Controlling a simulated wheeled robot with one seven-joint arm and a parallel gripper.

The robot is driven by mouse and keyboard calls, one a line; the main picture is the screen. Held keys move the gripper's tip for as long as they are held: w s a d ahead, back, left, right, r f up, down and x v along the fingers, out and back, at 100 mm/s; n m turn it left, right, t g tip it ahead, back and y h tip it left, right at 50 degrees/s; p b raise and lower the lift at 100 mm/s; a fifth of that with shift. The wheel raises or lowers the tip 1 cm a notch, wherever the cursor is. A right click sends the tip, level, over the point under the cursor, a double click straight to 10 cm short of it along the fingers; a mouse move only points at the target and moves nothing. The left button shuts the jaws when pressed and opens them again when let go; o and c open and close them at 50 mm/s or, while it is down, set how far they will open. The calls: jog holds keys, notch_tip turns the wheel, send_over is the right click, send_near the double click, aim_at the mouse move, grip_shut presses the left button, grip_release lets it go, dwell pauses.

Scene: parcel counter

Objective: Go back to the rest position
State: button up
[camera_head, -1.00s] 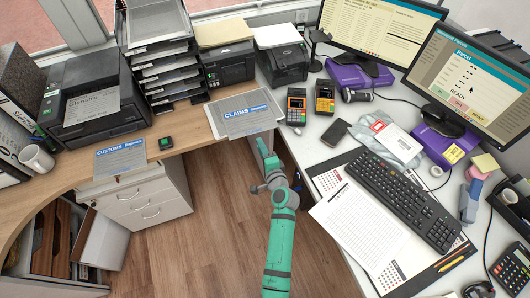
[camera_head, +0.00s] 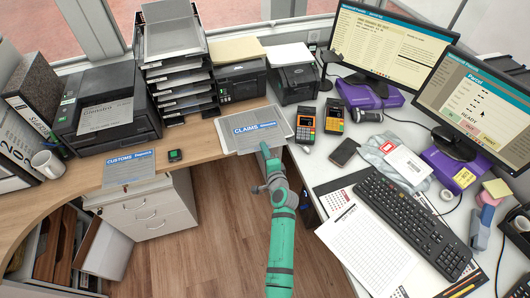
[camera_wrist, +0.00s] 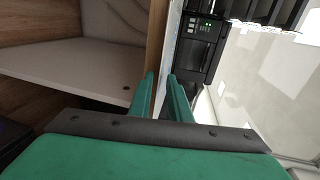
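My green arm reaches up from the bottom middle of the head view. My gripper (camera_head: 266,150) is at its far end, at the front edge of the counter by the CLAIMS sheet tray (camera_head: 253,129); it overlaps the tray's front edge in the picture, and I cannot tell whether it touches. In the wrist view my gripper (camera_wrist: 161,76) shows two green fingers with a gap between them. Nothing is held between them.
Card terminals (camera_head: 306,124), a keyboard (camera_head: 412,220) and monitors (camera_head: 392,38) stand on the right desk. White drawers (camera_head: 150,212) are below left. The floor (camera_head: 228,225) beside my arm is clear.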

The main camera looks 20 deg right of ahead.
jog(key=shift+w+a, duration=0.1)
grip_shut()
jog(key=shift+f, duration=0.1)
jog(key=shift+a, duration=0.15)
jog(key=shift+s+d, duration=0.2)
dwell(0.4)
jog(key=shift+w, duration=0.15)
